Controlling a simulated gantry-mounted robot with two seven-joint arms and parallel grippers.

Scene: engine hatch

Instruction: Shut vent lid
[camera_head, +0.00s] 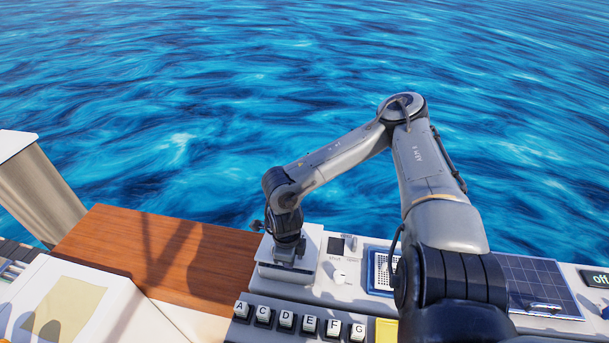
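My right arm reaches in from the lower right and bends down to the left. Its gripper (289,252) points down at a white raised box or lid (304,262) on the console's left end. It looks close to or touching the white top; I cannot tell which, nor whether the fingers are open or shut. A blue-framed panel with a pale perforated grid (381,271) lies to the right, partly hidden by my arm. I cannot tell for sure which part is the vent lid. My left gripper is out of view.
The console (335,293) carries lettered switches (309,325) in front, a small white knob (340,276), a dark gridded panel (535,280) and an "off" display (597,279). A brown wooden deck (150,255) lies left. A metal post (40,190) stands far left. Water lies beyond.

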